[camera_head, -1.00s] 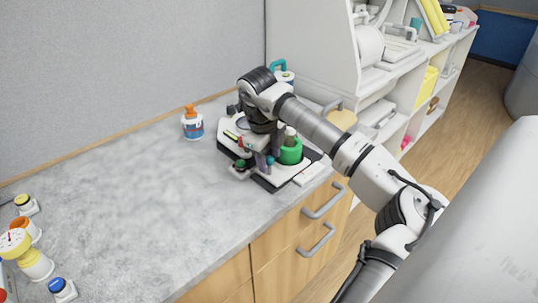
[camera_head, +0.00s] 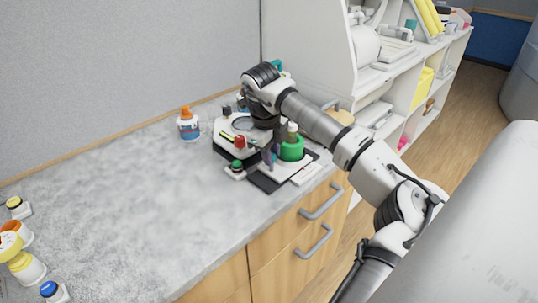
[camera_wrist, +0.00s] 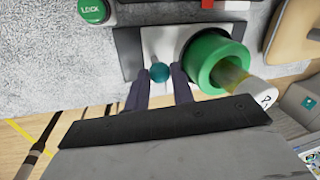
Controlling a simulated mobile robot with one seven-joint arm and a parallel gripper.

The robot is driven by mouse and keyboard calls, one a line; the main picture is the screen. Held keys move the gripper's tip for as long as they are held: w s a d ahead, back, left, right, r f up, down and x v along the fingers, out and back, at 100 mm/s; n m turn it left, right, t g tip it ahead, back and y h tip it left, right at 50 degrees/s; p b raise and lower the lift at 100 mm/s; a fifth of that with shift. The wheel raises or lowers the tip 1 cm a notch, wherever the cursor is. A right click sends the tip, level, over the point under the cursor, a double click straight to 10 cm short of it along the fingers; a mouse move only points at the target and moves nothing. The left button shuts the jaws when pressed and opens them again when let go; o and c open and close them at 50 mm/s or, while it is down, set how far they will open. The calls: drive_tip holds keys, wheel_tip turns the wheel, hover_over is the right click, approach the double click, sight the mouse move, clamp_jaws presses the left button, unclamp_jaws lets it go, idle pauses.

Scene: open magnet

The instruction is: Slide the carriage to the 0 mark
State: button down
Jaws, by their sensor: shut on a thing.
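The device (camera_head: 227,137) is a white and dark unit on the counter, with a dark rail plate (camera_head: 266,181) at its front right. The carriage appears to be the part carrying a green ring (camera_head: 291,149) and a small teal knob; the ring also shows in the wrist view (camera_wrist: 208,68). My gripper (camera_wrist: 162,78) points down at the device, its two fingers shut on the teal knob (camera_wrist: 159,72). In the head view my wrist hides much of the knob and carriage. The 0 mark cannot be made out.
Shelves (camera_head: 400,100) stand right. The middle of the counter is clear.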

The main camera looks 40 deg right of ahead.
drive_tip(key=c, duration=1.2)
unclamp_jaws()
drive_tip(key=shift+a, duration=0.1)
drive_tip(key=shift+r, duration=0.1)
wheel_tip(320, 180, up, 13)
drive_tip(key=a+b, duration=0.2)
drive_tip(key=shift+s+a+r+b, duration=0.2)
drive_tip(key=shift+s+a+b, duration=0.1)
drive_tip(key=shift+s, duration=0.1)
